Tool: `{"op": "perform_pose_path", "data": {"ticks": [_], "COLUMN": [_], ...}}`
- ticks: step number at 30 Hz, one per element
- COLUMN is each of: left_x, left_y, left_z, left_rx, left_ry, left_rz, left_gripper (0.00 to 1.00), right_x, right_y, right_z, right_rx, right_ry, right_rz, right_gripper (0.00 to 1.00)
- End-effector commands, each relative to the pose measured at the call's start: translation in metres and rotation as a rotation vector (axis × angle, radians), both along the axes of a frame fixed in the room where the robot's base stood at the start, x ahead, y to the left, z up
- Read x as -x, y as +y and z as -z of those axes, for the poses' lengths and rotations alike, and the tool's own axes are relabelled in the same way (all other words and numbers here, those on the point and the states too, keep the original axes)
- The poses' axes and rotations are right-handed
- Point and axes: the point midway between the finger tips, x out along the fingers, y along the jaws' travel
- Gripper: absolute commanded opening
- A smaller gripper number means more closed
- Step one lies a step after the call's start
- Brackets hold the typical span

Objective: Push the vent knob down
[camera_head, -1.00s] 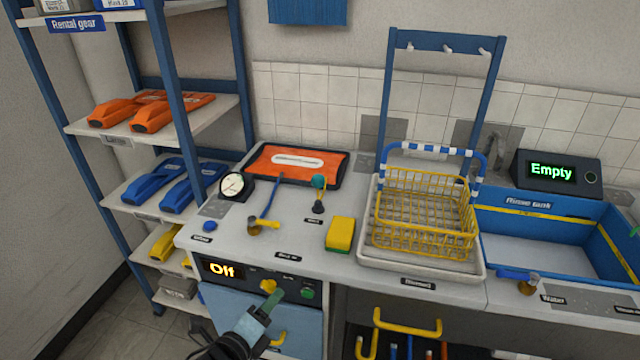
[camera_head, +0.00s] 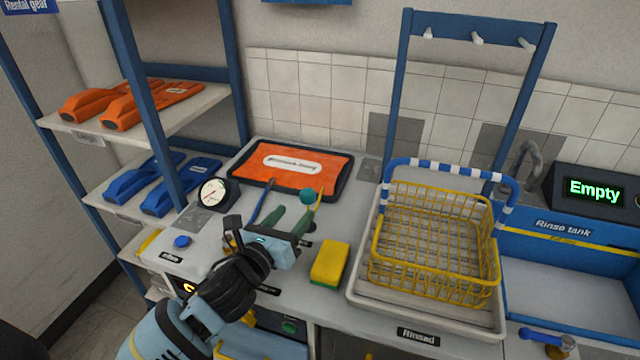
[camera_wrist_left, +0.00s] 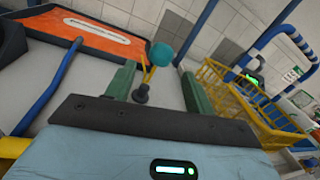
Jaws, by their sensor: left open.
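A small blue knob (camera_head: 182,241) sits at the bench's left front. My right gripper is not in view.
A gauge (camera_head: 213,194) and a blue lever (camera_head: 263,201) stand left of my gripper. An orange-topped tray (camera_head: 340,178) lies behind. A yellow-green sponge (camera_head: 329,263) and a yellow wire basket (camera_head: 435,240) are to the right. A rinse tank (camera_head: 560,238) is far right.

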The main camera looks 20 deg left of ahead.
Motion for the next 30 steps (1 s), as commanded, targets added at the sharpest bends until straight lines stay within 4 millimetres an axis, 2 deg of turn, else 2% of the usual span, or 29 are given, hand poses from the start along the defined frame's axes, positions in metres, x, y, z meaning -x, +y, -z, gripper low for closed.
{"op": "perform_pose_path", "data": {"ticks": [10,21,30], "left_x": [-0.006,-0.056,-0.076], "left_y": [-0.001,-0.011,-0.015], "left_z": [0.001,0.001,0.001], "left_rx": [0.002,0.004,0.004], "left_ry": [0.001,0.001,0.002], "left_rz": [-0.001,-0.001,0.000], "left_gripper": [0.53,0.53,0.53], "right_x": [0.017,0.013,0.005], "right_y": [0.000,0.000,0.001], "right_z": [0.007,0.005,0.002], "right_rx": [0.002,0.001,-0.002], "right_ry": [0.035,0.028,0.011], "right_rz": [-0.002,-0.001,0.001], "right_gripper": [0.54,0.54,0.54]}}
